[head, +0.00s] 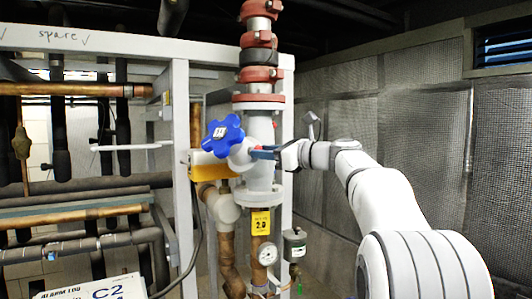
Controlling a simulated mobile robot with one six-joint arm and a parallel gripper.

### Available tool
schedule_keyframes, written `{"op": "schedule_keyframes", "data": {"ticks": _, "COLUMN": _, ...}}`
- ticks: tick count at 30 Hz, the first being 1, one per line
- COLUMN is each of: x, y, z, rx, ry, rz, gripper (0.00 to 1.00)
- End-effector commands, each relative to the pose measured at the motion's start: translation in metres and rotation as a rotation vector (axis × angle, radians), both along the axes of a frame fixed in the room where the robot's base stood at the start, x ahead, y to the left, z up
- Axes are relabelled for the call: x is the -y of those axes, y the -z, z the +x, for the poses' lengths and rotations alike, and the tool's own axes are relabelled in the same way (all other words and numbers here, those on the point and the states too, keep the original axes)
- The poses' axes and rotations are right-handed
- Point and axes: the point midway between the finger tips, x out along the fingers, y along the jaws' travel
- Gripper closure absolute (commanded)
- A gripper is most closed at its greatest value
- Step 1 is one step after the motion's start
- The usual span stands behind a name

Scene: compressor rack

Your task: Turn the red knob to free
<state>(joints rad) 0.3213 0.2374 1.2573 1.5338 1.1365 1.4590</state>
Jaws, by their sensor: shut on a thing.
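The red knob (258,148) shows only as a small patch of red at the middle of the grey valve body (262,176), right of the blue handwheel (223,135). My gripper (262,153) reaches in from the right, level with the valve body, and is shut on the red knob. The dark fingers hide most of the knob, so I cannot tell its turned position or any marking on it.
A vertical pipe with red couplings (260,75) rises above the valve. A pale frame post (181,150) stands on the left. A yellow tag (260,222), a round gauge (267,254) and a small grey box (295,245) sit below. Mesh panels line the right.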

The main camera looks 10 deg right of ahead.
Motion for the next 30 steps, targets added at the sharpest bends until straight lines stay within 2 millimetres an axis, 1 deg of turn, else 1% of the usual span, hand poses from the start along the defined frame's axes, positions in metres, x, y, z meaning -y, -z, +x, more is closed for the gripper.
{"op": "schedule_keyframes", "data": {"ticks": 5, "x": -0.0013, "y": -0.0006, "z": 0.0009, "rx": 0.017, "ry": 0.01, "rz": -0.012, "gripper": 0.93}}
{"op": "schedule_keyframes", "data": {"ticks": 11, "x": -0.002, "y": 0.0003, "z": 0.001, "rx": 0.08, "ry": 0.01, "rz": -0.07, "gripper": 0.92}}
{"op": "schedule_keyframes", "data": {"ticks": 17, "x": -0.0025, "y": 0.0013, "z": 0.0009, "rx": 0.192, "ry": 0.009, "rz": -0.178, "gripper": 0.93}}
{"op": "schedule_keyframes", "data": {"ticks": 30, "x": -0.0035, "y": 0.001, "z": 0.0002, "rx": 0.498, "ry": 0.008, "rz": -0.466, "gripper": 0.92}}
